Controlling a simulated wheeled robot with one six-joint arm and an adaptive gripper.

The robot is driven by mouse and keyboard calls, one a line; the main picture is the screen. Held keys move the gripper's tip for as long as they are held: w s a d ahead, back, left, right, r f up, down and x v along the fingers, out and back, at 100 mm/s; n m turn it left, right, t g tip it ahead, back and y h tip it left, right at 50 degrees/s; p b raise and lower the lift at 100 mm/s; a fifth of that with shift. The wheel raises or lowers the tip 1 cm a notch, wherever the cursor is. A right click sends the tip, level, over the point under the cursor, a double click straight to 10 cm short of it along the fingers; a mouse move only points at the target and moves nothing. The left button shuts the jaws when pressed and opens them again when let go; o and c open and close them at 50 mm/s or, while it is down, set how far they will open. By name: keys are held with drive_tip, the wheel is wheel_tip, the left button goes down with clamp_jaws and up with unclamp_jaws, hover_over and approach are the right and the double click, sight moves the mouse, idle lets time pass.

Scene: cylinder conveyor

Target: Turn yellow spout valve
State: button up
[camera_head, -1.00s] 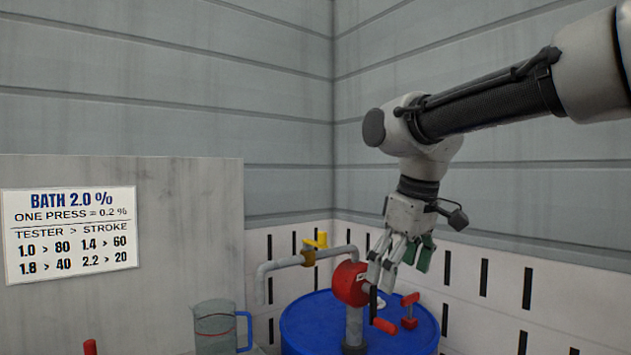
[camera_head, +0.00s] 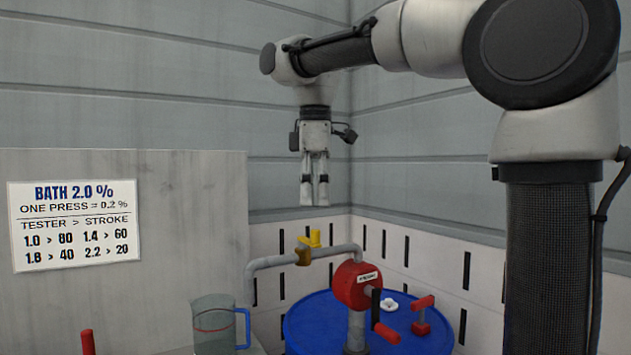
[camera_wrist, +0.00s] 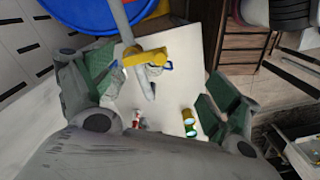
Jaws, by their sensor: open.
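The yellow spout valve (camera_head: 315,238) has a yellow lever on a brass body (camera_head: 303,255). It sits on the grey spout pipe (camera_head: 270,263) that runs left from the red pump (camera_head: 355,285). My gripper (camera_head: 314,192) points down, empty, a short way above the valve. In the wrist view the yellow valve (camera_wrist: 145,57) lies between my open, green-padded fingers (camera_wrist: 150,100), toward the top of the picture. My gripper does not touch it in the head view.
The blue drum (camera_head: 310,320) stands under the pump, with a red-handled crank (camera_head: 387,332) and a red T-handle (camera_head: 421,315). A clear jug (camera_head: 214,325) with a blue handle stands below the spout's end. A sign (camera_head: 75,225) hangs on the grey panel at left.

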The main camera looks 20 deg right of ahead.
sight(316, 230)
drive_tip(key=shift+f, duration=3.45)
clamp_jaws()
drive_tip(key=c, duration=1.8)
unclamp_jaws()
